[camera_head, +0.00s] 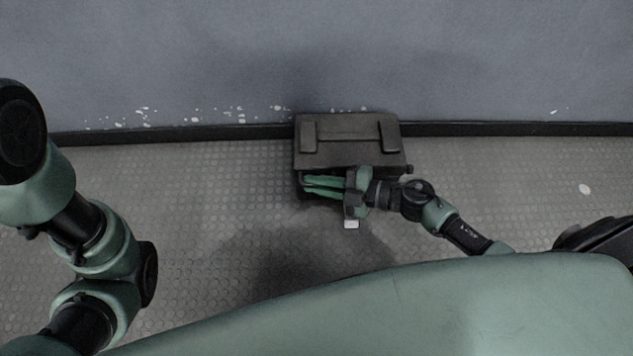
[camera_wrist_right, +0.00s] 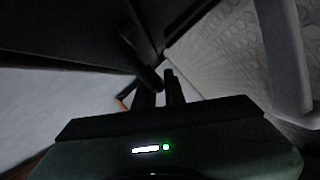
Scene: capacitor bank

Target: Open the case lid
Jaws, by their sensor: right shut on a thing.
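A dark case (camera_head: 348,154) stands on the floor against the wall, its lid facing up and looking closed. My right gripper (camera_head: 306,187) is at the front side of the case, just below the lid's front edge. Its green fingers reach left along the front face. In the right wrist view the gripper (camera_wrist_right: 160,88) has its fingers close together on a dark part beside the case wall (camera_wrist_right: 70,30). The exact part held is too dark to name surely. My left arm shows at the left, but its gripper is out of view.
The grey wall (camera_head: 330,60) with a black skirting (camera_head: 200,133) is right behind the case. The studded floor (camera_head: 225,185) is free left and right of it. A small white spot (camera_head: 585,189) lies on the floor at the right.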

